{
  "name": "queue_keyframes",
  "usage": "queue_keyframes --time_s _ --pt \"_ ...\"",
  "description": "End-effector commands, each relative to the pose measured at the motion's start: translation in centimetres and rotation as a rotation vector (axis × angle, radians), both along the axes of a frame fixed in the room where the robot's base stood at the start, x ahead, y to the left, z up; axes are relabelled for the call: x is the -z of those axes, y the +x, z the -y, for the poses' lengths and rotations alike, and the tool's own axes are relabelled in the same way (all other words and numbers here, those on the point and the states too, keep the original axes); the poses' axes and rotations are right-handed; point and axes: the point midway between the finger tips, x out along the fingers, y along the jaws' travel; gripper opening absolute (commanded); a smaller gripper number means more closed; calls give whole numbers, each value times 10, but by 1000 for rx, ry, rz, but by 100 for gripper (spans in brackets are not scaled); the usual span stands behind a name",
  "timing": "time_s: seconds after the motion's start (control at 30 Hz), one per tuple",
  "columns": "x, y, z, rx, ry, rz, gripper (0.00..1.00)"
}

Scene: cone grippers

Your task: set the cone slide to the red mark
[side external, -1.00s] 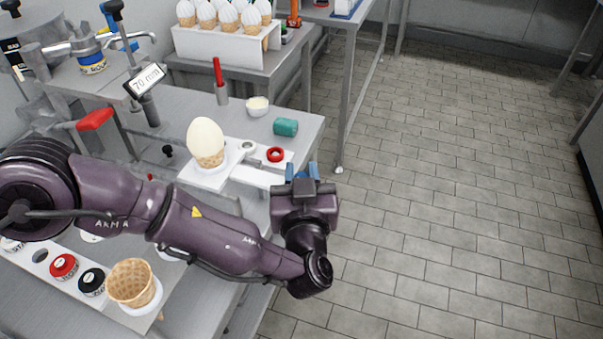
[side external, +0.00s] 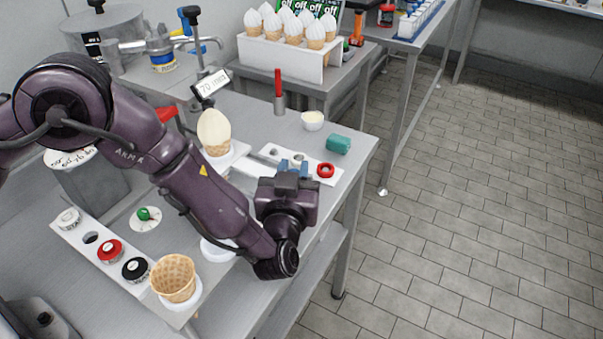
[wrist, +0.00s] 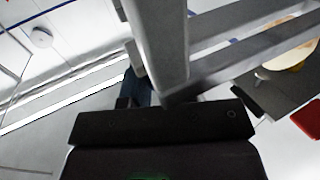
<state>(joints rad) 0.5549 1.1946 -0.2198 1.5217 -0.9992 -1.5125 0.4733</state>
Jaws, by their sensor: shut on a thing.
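The cone slide is a white plate with a pale bar (side external: 256,169), and it carries a cone with a cream-coloured top (side external: 214,133). My gripper (side external: 291,167) is at the right end of the bar, its blue fingertips shut on the slide. The hold itself is partly hidden by my wrist. A red ring (side external: 326,170) sits at the right end of a white strip with round holes, right of my gripper. In the wrist view, grey bars cross close up, and a blue finger (wrist: 137,88) shows beside them. A cream round thing (wrist: 290,48) shows at upper right.
A teal block (side external: 338,144), a small white bowl (side external: 313,121) and a red-handled tool (side external: 279,92) stand behind the strip. An empty cone (side external: 174,278) and several round caps are front left. A white rack (side external: 287,64) of cones stands behind. Floor is open at right.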

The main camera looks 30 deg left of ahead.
Motion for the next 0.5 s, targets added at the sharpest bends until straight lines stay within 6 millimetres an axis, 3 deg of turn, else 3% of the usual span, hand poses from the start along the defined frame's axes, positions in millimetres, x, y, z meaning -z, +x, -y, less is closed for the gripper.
queue_keyframes --time_s 0.07,0.1,0.17,0.5 --pt "0 -1 1 0 0 0 0" --pt "0 -1 1 0 0 0 31" --pt "0 -1 1 0 0 0 45" --pt "0 -3 3 2 0 -1 47"
